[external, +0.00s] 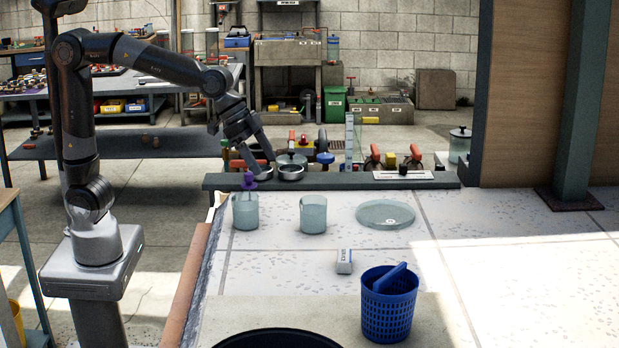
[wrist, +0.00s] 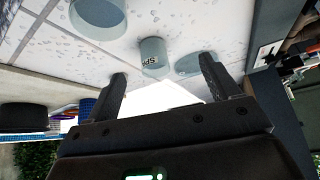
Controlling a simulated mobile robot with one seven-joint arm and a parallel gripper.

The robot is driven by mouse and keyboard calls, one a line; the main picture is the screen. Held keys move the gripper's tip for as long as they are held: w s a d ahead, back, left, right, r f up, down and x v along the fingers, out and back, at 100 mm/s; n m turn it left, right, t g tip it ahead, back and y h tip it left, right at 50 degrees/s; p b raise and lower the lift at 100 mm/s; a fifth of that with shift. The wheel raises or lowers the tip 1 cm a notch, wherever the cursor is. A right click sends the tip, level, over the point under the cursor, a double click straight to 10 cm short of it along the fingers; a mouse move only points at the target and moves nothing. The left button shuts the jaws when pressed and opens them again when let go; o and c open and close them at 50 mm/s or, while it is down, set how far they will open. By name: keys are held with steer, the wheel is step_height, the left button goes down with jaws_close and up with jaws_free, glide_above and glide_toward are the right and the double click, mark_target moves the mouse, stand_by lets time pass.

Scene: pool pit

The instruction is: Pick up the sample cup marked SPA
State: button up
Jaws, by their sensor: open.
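In the wrist view, a pale grey-blue cup (wrist: 152,52) with dark lettering that reads SPA upside down lies beyond my fingers, between their tips in the picture. It appears to be the right-hand pale cup (external: 313,214) in the external view, where no lettering shows. A second pale cup (external: 245,212) stands to its left, with a purple object (external: 248,181) at its top. My gripper (wrist: 163,66) is open, with nothing between its fingers. In the external view my gripper (external: 268,157) is above and behind the cups, apart from them.
A flat round dish (external: 385,214) lies right of the cups. A small white box (external: 344,262) and a blue basket (external: 388,318) are nearer the camera. The pale surface at right is clear.

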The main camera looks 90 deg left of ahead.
steer(key=m, duration=0.1)
glide_toward(324, 225)
steer(key=shift+h, duration=0.3)
steer(key=x, duration=0.2)
steer(key=a+x, duration=0.1)
steer(key=x, duration=0.4)
steer(key=shift+a+f, duration=0.2)
steer(key=shift+f, duration=0.1)
steer(key=shift+c, duration=0.2)
steer(key=c, duration=1)
steer(key=shift+c, duration=0.6)
steer(key=shift+r, duration=0.15)
